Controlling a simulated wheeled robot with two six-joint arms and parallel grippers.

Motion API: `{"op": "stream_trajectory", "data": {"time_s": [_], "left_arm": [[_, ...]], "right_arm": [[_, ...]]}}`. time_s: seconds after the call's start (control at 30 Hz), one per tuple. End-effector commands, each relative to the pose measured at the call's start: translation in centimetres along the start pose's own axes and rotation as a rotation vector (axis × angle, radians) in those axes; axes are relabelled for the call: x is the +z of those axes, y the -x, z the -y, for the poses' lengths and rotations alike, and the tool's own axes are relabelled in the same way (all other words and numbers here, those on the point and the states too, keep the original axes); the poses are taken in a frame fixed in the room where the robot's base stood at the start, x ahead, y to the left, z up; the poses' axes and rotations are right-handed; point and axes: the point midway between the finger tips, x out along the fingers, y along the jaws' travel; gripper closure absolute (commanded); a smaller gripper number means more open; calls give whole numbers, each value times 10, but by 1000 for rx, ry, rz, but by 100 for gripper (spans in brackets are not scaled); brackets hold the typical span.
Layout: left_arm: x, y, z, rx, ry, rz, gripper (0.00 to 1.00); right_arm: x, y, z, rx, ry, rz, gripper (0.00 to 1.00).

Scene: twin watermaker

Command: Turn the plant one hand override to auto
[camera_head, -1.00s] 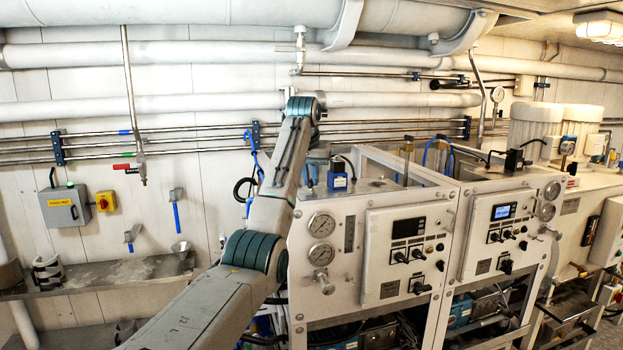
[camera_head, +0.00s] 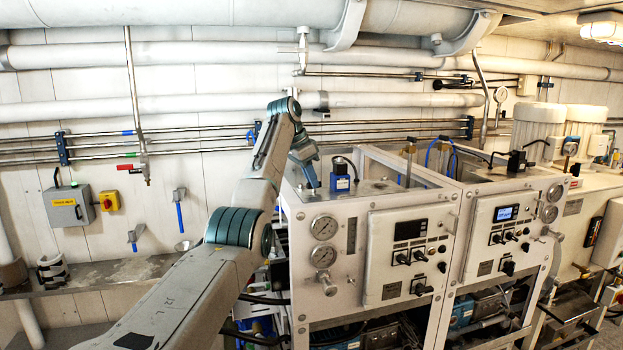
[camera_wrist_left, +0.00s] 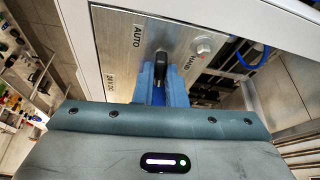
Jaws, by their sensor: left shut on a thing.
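The knob does not show clearly there. My right gripper is not in view.
A silver bolt head (camera_wrist_left: 203,45) sits close to the knob on the plate. A second cabinet with a lit display (camera_head: 506,212) stands to the right. Pipes (camera_head: 200,140) run along the wall behind. A metal shelf (camera_head: 110,272) is at left.

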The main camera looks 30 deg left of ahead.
Motion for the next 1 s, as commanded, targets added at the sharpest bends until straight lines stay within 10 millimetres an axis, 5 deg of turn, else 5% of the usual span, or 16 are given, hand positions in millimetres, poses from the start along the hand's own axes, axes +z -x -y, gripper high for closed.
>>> {"op": "stream_trajectory", "data": {"time_s": [0.87,0.9,1.0], "left_arm": [[-2,4,2,55,-152,-6,100],[-2,4,2,55,-153,-6,85],[-2,4,2,56,-152,-5,67]], "right_arm": [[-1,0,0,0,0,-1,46],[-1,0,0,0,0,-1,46],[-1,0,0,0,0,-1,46]]}}
